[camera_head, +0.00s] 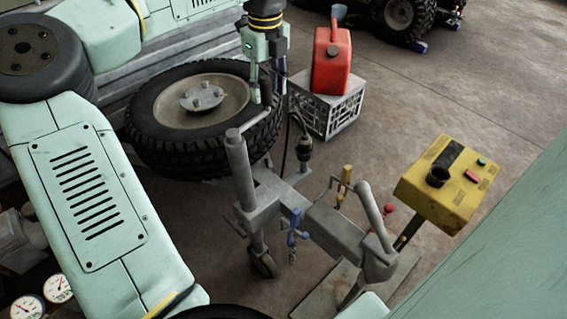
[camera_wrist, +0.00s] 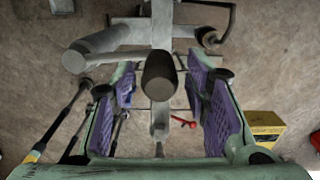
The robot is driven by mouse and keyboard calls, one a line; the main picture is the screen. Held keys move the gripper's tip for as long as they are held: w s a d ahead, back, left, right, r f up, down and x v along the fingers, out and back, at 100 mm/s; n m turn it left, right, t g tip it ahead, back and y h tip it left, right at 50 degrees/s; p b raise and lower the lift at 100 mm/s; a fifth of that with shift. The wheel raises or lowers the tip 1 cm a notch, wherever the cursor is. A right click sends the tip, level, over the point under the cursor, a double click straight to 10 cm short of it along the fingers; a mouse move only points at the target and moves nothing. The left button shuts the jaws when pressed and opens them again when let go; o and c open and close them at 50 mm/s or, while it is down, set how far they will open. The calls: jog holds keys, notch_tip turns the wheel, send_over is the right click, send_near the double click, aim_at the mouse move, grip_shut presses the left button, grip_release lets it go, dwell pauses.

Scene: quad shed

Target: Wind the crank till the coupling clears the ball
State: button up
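The jack (camera_head: 238,165) is a grey post on the trailer tongue, with a small wheel (camera_head: 265,263) at its foot. Its crank arm (camera_head: 250,121) runs from the post top to an upright dark grip (camera_head: 267,92). My gripper (camera_head: 265,80) points down over the grip. In the wrist view the grip (camera_wrist: 160,77) stands between the purple-padded fingers of my gripper (camera_wrist: 162,98), with gaps on both sides. The coupling (camera_head: 380,263) is at the tongue's near right end, with a raised grey lever (camera_head: 374,215). The ball is hidden.
A large tyre (camera_head: 150,140) lies behind the jack. A red fuel can (camera_head: 331,62) stands on a grey crate (camera_head: 345,112). A yellow box (camera_head: 450,183) on a post stands right of the coupling. Blue (camera_head: 297,232) and yellow (camera_head: 343,185) fittings flank the tongue.

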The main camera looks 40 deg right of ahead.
jog(key=shift+o, duration=0.5)
notch_tip(320, 180, up, 10)
jog(key=p, duration=0.7)
jog(key=shift+s+p, duration=0.1)
jog(key=shift+p, duration=0.2)
jog(key=shift+f, duration=0.1)
